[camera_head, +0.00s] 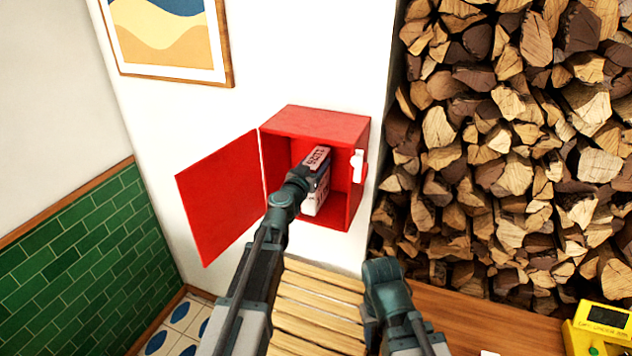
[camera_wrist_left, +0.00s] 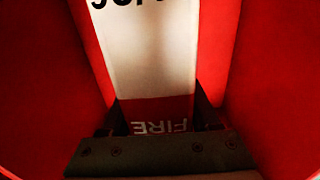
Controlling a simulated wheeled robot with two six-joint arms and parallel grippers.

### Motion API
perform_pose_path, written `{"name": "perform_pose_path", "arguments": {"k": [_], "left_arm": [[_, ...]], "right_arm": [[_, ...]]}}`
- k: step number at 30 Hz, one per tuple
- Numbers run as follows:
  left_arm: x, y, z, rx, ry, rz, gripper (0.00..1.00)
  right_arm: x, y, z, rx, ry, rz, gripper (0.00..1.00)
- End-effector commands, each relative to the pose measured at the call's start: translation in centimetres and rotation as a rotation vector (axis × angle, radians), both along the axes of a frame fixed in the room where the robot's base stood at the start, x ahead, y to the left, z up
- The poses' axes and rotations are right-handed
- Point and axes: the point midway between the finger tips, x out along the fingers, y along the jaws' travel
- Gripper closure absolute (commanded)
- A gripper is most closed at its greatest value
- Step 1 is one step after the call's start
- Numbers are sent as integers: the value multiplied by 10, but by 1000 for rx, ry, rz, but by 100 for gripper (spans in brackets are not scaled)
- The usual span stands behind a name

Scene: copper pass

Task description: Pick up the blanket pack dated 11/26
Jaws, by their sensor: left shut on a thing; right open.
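A white pack with a red top (camera_head: 314,201) stands in an open red wall cabinet (camera_head: 315,122). Dark lettering is on its top, too small to read surely as a date. My left gripper (camera_head: 309,180) reaches into the cabinet and is shut on the pack. In the left wrist view the pack (camera_wrist_left: 150,60) shows a white face with cut-off dark print and a red band reading FIRE, between the fingers (camera_wrist_left: 158,122). My right gripper (camera_head: 385,280) is open and empty, low and right of the cabinet; its fingers are hard to make out.
The cabinet door (camera_head: 218,198) stands open to the left. Stacked firewood (camera_head: 510,130) fills the right side. A slatted wooden surface (camera_head: 315,305) lies below the cabinet, and a yellow device (camera_head: 600,330) is at the lower right. A framed picture (camera_head: 170,40) hangs above.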

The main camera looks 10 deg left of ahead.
Motion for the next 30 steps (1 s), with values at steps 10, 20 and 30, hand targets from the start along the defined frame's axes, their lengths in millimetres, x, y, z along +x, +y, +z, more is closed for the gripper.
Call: {"name": "perform_pose_path", "arguments": {"k": [10, 20, 30], "left_arm": [[0, 0, 0, 0, 0, 0, 100], [0, 0, 2, 0, 0, 0, 100], [0, 2, 17, 0, 0, -1, 100]], "right_arm": [[0, 0, 0, 0, 0, 0, 50], [0, 0, 2, 0, 0, 0, 50], [0, 0, 17, 0, 0, 1, 50]]}}
